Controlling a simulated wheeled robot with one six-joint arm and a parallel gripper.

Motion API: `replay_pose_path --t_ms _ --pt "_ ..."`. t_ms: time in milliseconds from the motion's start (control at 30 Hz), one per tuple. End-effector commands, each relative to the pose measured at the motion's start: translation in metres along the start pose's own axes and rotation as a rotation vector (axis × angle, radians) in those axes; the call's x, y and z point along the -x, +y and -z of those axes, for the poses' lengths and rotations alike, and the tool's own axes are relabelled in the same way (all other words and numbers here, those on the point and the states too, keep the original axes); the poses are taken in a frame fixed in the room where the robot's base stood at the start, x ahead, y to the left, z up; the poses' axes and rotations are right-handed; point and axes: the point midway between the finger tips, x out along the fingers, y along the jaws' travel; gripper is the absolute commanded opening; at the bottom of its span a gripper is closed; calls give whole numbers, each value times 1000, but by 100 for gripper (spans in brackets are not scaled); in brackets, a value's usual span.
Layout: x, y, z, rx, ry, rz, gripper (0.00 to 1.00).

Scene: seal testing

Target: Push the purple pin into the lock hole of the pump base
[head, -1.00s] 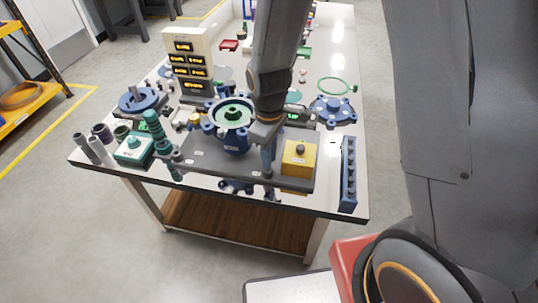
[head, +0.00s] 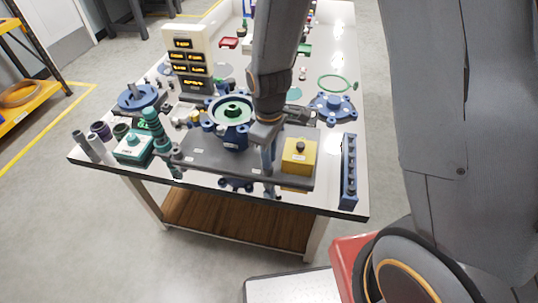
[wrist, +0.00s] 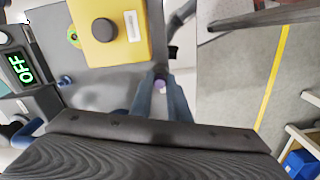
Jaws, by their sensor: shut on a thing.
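The purple pin (wrist: 159,85) shows as a small purple end between my fingertips in the wrist view. My gripper (wrist: 160,92) is shut on it. In the head view my gripper (head: 268,160) points down at the front edge of the grey base plate (head: 210,163), left of the yellow box. The plate also shows in the wrist view (wrist: 105,80). The blue pump housing (head: 234,138) stands on the plate, behind and left of my gripper. The fingers hide the lock hole, and I cannot tell whether the pin's tip is in it.
The yellow box (head: 299,155) with a black knob stands close to the right of my gripper; it also shows in the wrist view (wrist: 125,45). A blue rack (head: 349,170) lies farther right. A teal box (head: 133,148) is at the left. Open floor lies in front.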

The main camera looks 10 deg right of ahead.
Motion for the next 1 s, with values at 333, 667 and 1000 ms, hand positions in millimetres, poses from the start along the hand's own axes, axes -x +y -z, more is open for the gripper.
replay_pose_path --t_ms 333,667,1000 --pt "0 0 0 0 0 0 0" --pt "-5 0 0 0 0 0 0" --pt "-7 0 0 0 0 0 38"
